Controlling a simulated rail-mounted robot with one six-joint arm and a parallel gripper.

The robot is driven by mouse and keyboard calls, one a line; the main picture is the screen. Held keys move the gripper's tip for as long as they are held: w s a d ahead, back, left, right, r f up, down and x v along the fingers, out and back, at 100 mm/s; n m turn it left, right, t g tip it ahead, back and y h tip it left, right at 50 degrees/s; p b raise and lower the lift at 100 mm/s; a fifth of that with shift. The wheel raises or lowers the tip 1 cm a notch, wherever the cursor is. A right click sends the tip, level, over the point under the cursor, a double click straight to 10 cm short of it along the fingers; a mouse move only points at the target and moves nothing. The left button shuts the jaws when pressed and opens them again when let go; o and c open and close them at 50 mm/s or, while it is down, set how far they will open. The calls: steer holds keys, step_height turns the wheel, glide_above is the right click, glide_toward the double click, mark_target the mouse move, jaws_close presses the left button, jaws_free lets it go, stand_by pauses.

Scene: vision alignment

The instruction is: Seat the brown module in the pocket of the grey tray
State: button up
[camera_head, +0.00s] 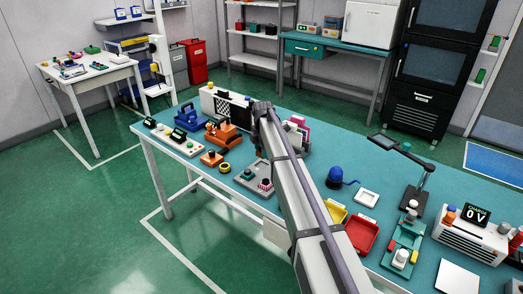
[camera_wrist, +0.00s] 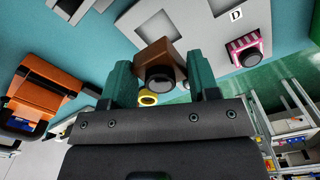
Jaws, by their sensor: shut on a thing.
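My gripper (camera_wrist: 160,82) has teal fingers closed on the brown module (camera_wrist: 172,50), which has a dark round lens facing the wrist camera. The grey tray (camera_wrist: 200,32) lies beyond the module in the wrist view, with a letter D plate and a pale recess (camera_wrist: 150,16). The module overlaps the recess's near edge in the picture; I cannot tell whether it touches the tray. A pink module (camera_wrist: 248,50) with a dark lens sits on the tray at right. The head view shows the tray (camera_head: 250,180) at the bench's front edge; my arm hides the brown module there.
An orange device (camera_head: 223,134) stands left of the tray, and a yellow ring (camera_head: 225,168) lies beside it. A blue dome lamp (camera_head: 335,174) and red bin (camera_head: 362,234) are right of my arm on the teal bench (camera_head: 225,193).

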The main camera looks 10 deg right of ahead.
mark_target(262, 166)
steer(key=shift+w+a+f+b, duration=0.1)
steer(key=shift+f+b, duration=2.8)
steer(key=shift+f, duration=0.05)
steer(key=o, duration=1)
step_height(262, 166, up, 11)
steer(key=p, duration=1.1)
steer(key=shift+r, duration=0.1)
